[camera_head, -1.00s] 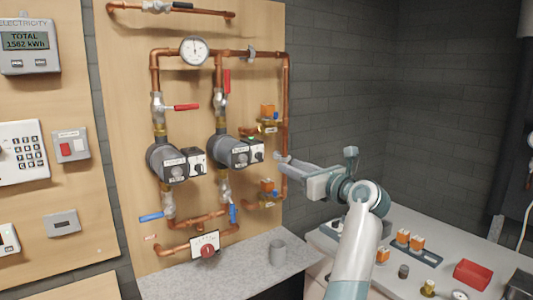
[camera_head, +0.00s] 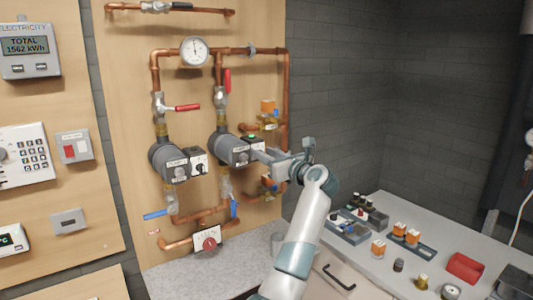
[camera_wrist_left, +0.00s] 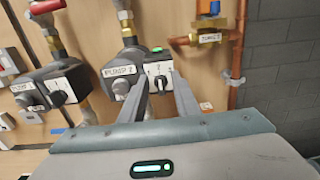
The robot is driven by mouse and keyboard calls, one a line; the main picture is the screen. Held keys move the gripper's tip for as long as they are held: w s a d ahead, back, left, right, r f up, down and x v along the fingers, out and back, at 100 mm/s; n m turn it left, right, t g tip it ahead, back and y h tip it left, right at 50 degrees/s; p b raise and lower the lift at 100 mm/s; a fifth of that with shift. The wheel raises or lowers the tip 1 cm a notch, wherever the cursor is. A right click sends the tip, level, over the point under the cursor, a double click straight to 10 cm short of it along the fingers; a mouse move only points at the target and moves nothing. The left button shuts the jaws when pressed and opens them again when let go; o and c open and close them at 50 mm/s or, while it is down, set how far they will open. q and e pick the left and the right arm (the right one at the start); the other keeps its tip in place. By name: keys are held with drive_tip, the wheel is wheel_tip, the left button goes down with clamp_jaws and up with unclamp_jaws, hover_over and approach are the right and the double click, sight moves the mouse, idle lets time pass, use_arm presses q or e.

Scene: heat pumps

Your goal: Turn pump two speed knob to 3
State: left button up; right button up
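Pump two (camera_head: 220,147) is the right one of two dark round pumps on the copper pipes. Its control box, labelled "PUMP 2" (camera_wrist_left: 119,71), carries a black speed knob (camera_wrist_left: 160,83) on a white dial face. A small green light (camera_wrist_left: 157,50) shows on top of the box. My left gripper (camera_head: 258,155) is at the front of this box. In the left wrist view its two fingers (camera_wrist_left: 160,92) are apart, one on each side of the knob. I cannot tell whether they touch it. The number the knob points to is too small to read. My right gripper is not in view.
Pump one (camera_head: 167,161) with a similar box is to the left. A valve with an orange top (camera_wrist_left: 208,12) and vertical copper pipe are close on the right. The worktop at right holds trays and loose parts.

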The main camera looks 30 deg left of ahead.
use_arm(q)
clamp_jaws()
drive_tip(key=shift+m, duration=0.4)
drive_tip(key=m+p, duration=0.1)
drive_tip(key=m, duration=0.4)
drive_tip(key=m+p, duration=0.1)
drive_tip(key=m, duration=0.2)
drive_tip(key=shift+w+d+f+p, duration=0.15)
drive_tip(key=shift+w+d+p, duration=0.05)
drive_tip(key=shift+w+p, duration=0.15)
drive_tip(key=shift+m, duration=0.3)
unclamp_jaws()
